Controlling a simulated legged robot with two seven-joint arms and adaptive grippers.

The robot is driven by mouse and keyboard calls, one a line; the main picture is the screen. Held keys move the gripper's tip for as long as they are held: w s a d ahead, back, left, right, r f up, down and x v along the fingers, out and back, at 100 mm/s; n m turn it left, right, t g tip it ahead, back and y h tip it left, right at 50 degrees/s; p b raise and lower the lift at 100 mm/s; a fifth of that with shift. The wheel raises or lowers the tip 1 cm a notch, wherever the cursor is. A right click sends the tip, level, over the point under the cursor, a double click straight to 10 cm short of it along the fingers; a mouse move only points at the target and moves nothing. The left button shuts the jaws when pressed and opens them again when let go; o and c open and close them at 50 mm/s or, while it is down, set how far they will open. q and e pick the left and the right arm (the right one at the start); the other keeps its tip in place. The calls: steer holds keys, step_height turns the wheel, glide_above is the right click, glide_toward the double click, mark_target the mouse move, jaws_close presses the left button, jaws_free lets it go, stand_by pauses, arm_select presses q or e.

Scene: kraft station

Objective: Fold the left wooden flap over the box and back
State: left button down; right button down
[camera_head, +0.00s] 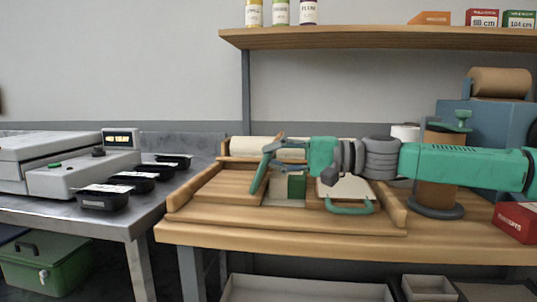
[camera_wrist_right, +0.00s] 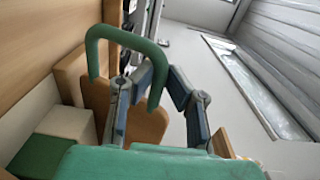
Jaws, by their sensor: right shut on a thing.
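My right gripper (camera_head: 270,158) reaches in from the right and is shut on this handle. In the right wrist view the handle (camera_wrist_right: 92,55) loops between the fingers (camera_wrist_right: 150,85), with the rounded flap (camera_wrist_right: 140,122) behind. The small green and cream box (camera_head: 296,187) sits in the middle of the wooden station, partly hidden. It shows in the right wrist view too (camera_wrist_right: 45,155). My left gripper is not in view.
A second green handle (camera_head: 350,208) lies by a pale panel (camera_head: 345,188) right of the box. Wooden side rails (camera_head: 393,207) edge the station. A roll stand (camera_head: 436,190) is at right; a metal table (camera_head: 125,217) with black trays is at left.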

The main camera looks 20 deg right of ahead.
steer(key=shift+a+f, duration=0.1)
steer(key=shift+f, duration=0.55)
steer(key=c, duration=1.6)
jaws_free()
steer(key=shift+w+a+f, duration=0.1)
steer(key=shift+w, duration=0.15)
steer(key=shift+s+r, duration=0.2)
steer(key=shift+r, duration=0.15)
steer(key=v, duration=1.1)
steer(key=shift+d, duration=0.45)
